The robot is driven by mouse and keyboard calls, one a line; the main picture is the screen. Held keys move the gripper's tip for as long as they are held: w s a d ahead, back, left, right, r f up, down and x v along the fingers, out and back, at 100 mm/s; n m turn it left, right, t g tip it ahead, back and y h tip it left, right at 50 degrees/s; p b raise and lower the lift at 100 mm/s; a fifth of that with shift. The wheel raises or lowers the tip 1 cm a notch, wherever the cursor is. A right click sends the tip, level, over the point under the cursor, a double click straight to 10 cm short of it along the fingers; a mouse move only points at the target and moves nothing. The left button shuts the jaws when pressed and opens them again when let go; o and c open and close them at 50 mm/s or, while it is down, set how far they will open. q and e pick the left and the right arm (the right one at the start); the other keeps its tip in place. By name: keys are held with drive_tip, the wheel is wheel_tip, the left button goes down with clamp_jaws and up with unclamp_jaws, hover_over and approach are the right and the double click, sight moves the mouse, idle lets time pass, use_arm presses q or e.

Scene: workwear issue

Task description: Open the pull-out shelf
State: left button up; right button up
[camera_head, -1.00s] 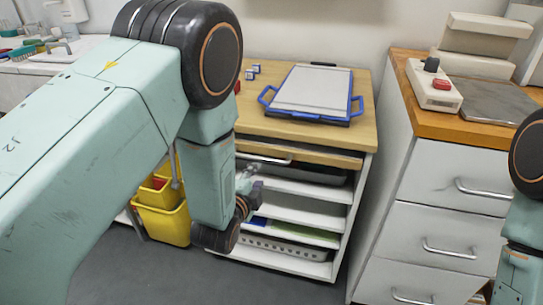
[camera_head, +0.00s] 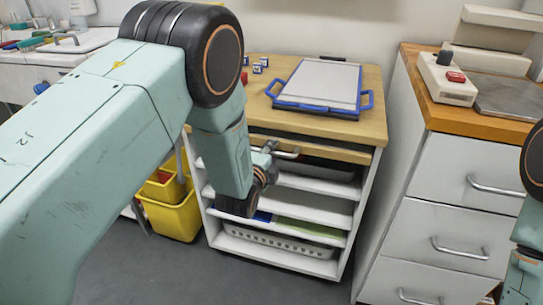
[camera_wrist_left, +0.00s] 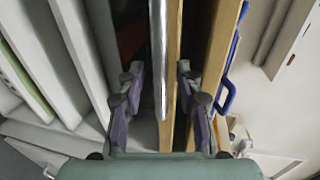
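The pull-out shelf (camera_head: 335,153) is a wooden board just under the top of the white cabinet. Its front looks about level with the cabinet. It carries a metal bar handle (camera_head: 288,154), partly hidden by my left gripper. My left gripper (camera_head: 268,149) is at the left end of this handle. In the left wrist view, my left gripper's (camera_wrist_left: 159,74) two fingers are apart, with the handle bar (camera_wrist_left: 159,45) and the shelf's wooden edge (camera_wrist_left: 174,80) between them. No clear contact with the fingers shows. My right gripper is out of view; only part of the right arm shows.
A blue-handled tray (camera_head: 318,108) and small cubes (camera_head: 258,69) sit on the wooden cabinet top. Open shelves below hold a white basket (camera_head: 282,243). A yellow bucket (camera_head: 172,217) stands left, a drawer unit (camera_head: 463,165) right. Grey floor is clear in front.

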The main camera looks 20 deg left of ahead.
use_arm(q)
drive_tip(key=shift+w, duration=0.25)
clamp_jaws()
idle(0.7)
